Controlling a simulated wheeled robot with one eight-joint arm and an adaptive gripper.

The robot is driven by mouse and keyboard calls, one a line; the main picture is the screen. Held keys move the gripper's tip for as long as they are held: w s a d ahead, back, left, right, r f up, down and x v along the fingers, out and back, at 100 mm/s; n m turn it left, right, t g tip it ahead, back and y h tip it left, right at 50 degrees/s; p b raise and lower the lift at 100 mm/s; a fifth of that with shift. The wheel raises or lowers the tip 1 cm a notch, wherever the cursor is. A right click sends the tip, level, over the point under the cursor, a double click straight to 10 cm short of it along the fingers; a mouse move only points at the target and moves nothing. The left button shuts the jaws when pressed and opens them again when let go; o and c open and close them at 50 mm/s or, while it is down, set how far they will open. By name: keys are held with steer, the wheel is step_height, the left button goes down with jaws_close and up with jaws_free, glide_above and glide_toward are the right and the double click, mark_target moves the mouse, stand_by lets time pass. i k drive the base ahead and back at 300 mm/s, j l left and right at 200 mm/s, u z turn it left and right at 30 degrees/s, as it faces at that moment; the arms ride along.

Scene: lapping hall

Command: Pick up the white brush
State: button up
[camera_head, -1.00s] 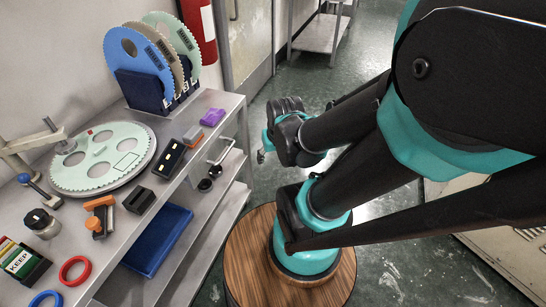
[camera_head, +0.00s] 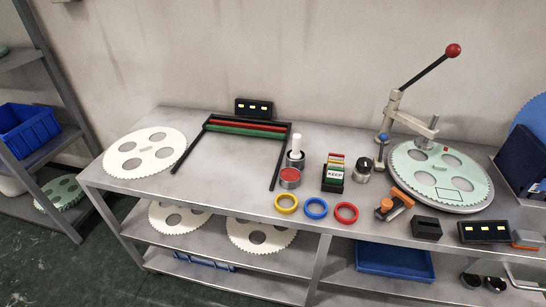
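A white upright piece (camera_head: 296,147), which looks like the handle of the white brush, stands in a dark round holder (camera_head: 296,163) on the grey workbench (camera_head: 240,193). Any bristles are hidden in the holder. It is just right of the black, red and green frame and behind a tin (camera_head: 290,176) with a red top. My gripper and arm are not in view.
Close to the right stand a card box (camera_head: 334,174) and a dark-topped jar (camera_head: 363,170). Yellow (camera_head: 286,204), blue (camera_head: 316,208) and red (camera_head: 346,212) rings lie in front. A lever press (camera_head: 395,103) rises farther right.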

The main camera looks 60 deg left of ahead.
mark_target(296, 155)
steer(key=u, duration=2.1)
steer(key=k+l+z, duration=0.15)
steer(key=k+l, duration=0.1)
steer(key=l, duration=0.1)
